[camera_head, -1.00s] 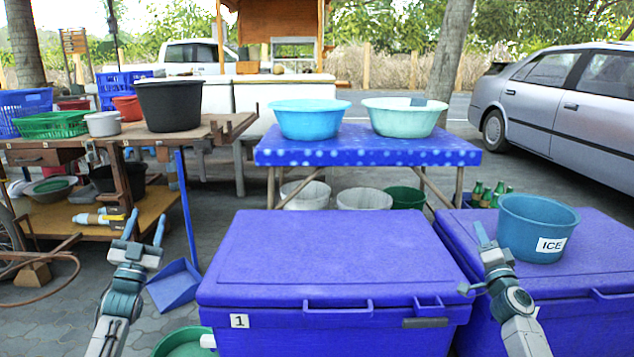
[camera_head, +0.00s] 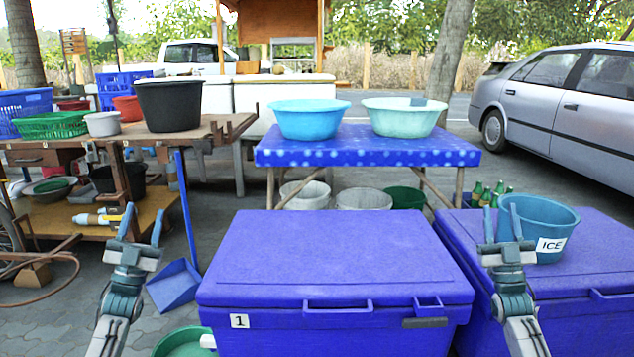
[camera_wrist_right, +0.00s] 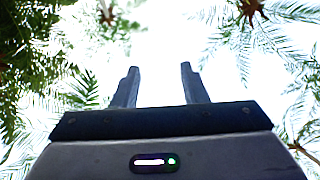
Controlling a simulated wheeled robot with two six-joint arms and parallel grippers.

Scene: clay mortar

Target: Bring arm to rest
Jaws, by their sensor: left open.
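My left gripper (camera_head: 142,224) is open and empty, fingers pointing up, in front of the wooden cart and left of the blue cooler marked 1. My right gripper (camera_head: 501,221) is also upright, with its two fingers apart and nothing between them. In the head view it overlaps the left side of the blue ICE bucket (camera_head: 550,225); I cannot tell how close they are. The right wrist view shows the two fingers of the right gripper (camera_wrist_right: 158,88) apart against sky and palm leaves.
The blue cooler marked 1 (camera_head: 335,260) stands front centre. A second blue cooler (camera_head: 590,275) is at right under the bucket. A table with a blue cloth (camera_head: 365,150) holds two basins behind. A wooden cart (camera_head: 50,158) is at left. A blue dustpan (camera_head: 175,287) lies near my left arm.

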